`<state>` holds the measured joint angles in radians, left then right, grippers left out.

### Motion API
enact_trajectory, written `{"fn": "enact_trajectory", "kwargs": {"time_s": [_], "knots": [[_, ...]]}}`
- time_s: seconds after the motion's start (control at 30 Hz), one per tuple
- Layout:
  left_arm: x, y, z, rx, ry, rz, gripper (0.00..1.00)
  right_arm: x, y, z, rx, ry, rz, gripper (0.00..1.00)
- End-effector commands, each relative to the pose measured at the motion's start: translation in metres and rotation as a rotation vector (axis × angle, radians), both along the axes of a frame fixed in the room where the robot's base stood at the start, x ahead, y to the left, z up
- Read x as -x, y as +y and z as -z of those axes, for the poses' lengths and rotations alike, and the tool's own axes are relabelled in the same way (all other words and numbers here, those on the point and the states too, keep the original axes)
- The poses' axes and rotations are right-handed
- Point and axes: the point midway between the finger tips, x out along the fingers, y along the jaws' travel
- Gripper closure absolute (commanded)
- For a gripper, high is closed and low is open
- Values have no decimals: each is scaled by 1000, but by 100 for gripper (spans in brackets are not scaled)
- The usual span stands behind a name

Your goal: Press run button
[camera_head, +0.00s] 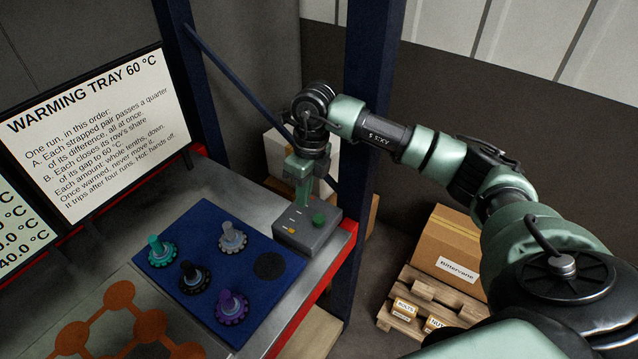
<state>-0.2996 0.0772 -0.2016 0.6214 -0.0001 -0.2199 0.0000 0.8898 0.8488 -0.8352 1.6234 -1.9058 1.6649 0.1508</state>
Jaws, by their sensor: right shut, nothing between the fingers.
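A grey control box (309,236) sits at the right end of the metal bench. A green round button (319,218) is on its top, with small orange and pale marks (291,229) to the left of it. I cannot read a label that says run. My right gripper (302,203) is shut and empty, pointing down at the back of the box, just left of the green button. I cannot tell whether its tips touch the box. My left gripper is not in view.
A blue mat (208,215) holds several coloured knob-like pieces left of the box. A white sign (95,130) stands behind. A dark blue post (366,130) rises behind my right arm. A cardboard box (448,250) on a pallet is at the right.

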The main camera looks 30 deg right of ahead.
Motion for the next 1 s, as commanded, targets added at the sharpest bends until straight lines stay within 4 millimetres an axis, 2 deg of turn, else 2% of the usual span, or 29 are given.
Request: {"fn": "enact_trajectory", "kwargs": {"time_s": [0.03, 0.1, 0.2, 0.37, 0.83, 1.0], "knots": [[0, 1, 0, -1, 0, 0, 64, 0, -17, -5, 52, 11, 15, 100], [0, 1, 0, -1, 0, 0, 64, 1, -32, -8, 100, 26, 31, 100], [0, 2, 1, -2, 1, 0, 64, 3, -41, -9, 131, 37, 41, 100], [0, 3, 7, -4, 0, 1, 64, 3, -42, 0, 135, 38, 41, 100], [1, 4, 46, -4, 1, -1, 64, 3, -41, 61, 131, 37, 40, 100], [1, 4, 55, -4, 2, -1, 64, 3, -41, 72, 131, 37, 40, 100]]}}
